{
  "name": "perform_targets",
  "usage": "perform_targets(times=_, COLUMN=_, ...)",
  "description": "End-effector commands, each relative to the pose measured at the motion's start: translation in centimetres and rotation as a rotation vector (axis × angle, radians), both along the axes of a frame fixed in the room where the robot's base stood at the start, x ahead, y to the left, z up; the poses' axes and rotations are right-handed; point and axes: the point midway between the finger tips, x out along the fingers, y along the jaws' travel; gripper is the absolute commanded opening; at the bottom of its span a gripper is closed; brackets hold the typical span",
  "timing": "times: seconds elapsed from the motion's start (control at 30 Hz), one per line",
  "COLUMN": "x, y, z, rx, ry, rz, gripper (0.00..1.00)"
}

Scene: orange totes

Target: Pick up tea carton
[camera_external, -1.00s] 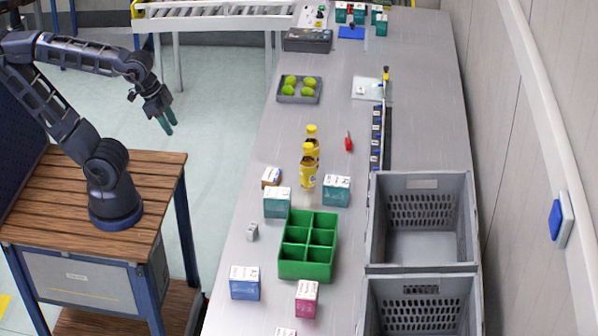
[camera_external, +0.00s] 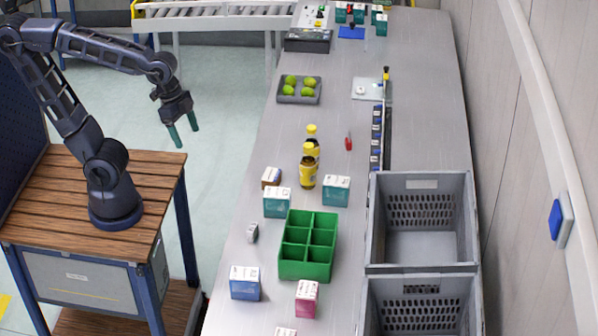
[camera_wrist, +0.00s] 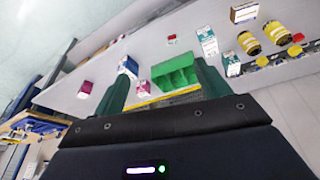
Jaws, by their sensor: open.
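Several small cartons stand on the long grey table; which one is the tea carton I cannot tell. Two teal-and-white cartons, a left one (camera_external: 277,203) and a right one (camera_external: 336,191), stand behind the green divided crate (camera_external: 305,270). A blue carton (camera_external: 245,284) and a pink carton (camera_external: 307,299) stand at its front. A small brown-and-white box (camera_external: 271,178) is behind the left teal one. My gripper (camera_external: 183,131) is open and empty in the air, left of the table and away from every carton. In the wrist view its fingers (camera_wrist: 161,88) are spread, with the green crate (camera_wrist: 175,72) beyond.
Two yellow-capped bottles (camera_external: 308,172) stand behind the cartons. Grey totes (camera_external: 421,270) line the table's right side. A grey tray (camera_external: 299,98) with green fruit and a red object (camera_external: 348,142) lie farther back. A wooden-topped stand (camera_external: 60,205) carries my arm; floor separates it from the table.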

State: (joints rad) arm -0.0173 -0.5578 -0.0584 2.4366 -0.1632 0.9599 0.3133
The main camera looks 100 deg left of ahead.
Motion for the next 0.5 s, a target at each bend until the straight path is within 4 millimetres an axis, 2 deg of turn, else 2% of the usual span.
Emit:
perform_targets(times=0.03, x=1.2, y=-0.7, z=-0.1, rx=-0.006, ry=0.015, rz=-0.042, gripper=0.75)
perform_targets(times=0.5, x=11.5, y=-8.2, z=-2.3, rx=-0.128, ry=0.062, rz=-0.475, gripper=0.75)
